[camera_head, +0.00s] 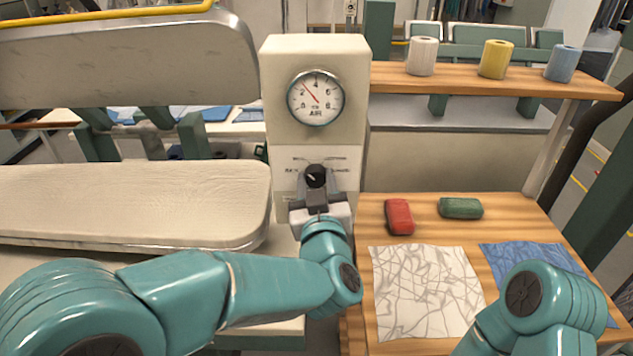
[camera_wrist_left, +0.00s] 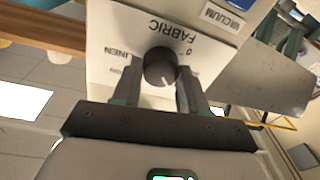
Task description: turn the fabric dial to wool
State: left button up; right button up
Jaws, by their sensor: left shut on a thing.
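The fabric dial (camera_head: 316,176) is a black knob on the white front panel of the cream machine, below the air gauge. It also shows in the left wrist view (camera_wrist_left: 160,67), under the upside-down word FABRIC, with LINEN readable at one side. A pale pointer mark shows on the knob. The other setting labels are partly hidden or too small to read. My left gripper (camera_head: 317,189) reaches up to the dial from below, its two fingers (camera_wrist_left: 184,88) around the knob and shut on it. My right arm shows at lower right, but its gripper is not visible.
The air gauge (camera_head: 315,97) sits above the dial. A padded pressing board (camera_head: 130,205) lies to the left. On the wooden table at right are a red block (camera_head: 399,216), a green block (camera_head: 460,208), a white cloth (camera_head: 425,290) and a blue cloth (camera_head: 530,258). Thread cones stand on the shelf (camera_head: 460,79).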

pick_arm(q)
jog(key=shift+r+m, duration=0.1)
jog(key=shift+m, duration=1.1)
jog(key=o, duration=1)
jog(key=shift+o, duration=0.3)
jog(key=shift+w, duration=0.1)
jog(key=shift+s+d, duration=0.1)
jog(key=shift+s, duration=0.45)
jog(key=s+f+b, duration=0.1)
jog(key=s+b, duration=0.2)
jog(key=s, duration=1.2)
jog(key=shift+d+f, duration=0.25)
jog(key=shift+d, duration=0.15)
